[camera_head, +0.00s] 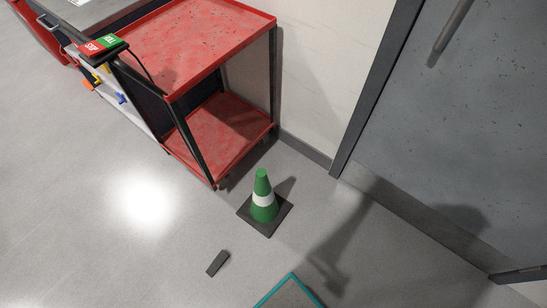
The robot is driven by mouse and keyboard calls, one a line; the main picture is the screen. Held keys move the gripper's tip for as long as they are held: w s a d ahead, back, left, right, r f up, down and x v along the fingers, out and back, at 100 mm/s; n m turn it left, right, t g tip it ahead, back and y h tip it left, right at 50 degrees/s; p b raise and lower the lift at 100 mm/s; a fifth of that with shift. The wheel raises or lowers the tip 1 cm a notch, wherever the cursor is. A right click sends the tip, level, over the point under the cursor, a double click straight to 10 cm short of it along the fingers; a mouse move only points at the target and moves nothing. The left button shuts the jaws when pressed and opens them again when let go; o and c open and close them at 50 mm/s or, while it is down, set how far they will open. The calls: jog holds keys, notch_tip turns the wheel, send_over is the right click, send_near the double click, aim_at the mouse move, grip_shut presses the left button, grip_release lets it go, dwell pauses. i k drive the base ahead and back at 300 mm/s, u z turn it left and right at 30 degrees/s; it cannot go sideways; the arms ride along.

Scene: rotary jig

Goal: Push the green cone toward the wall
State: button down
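The green cone (263,185) has a white band and a square black base, and it stands upright on the grey floor. It is just in front of the red cart's right end, apart from the wall (312,75). A strip of floor shows between the cone and the dark baseboard. My gripper is not in view. A long dark shadow lies on the floor to the right of the cone.
A red two-shelf cart (205,40) stands against the wall at upper left, with a red-green button box (102,46) beside it. A grey door (465,110) is at right. A small dark block (218,263) and a teal-edged panel (290,292) lie nearer.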

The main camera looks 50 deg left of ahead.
aim_at(264, 210)
jog(key=k, duration=0.6)
jog(key=u, duration=0.5)
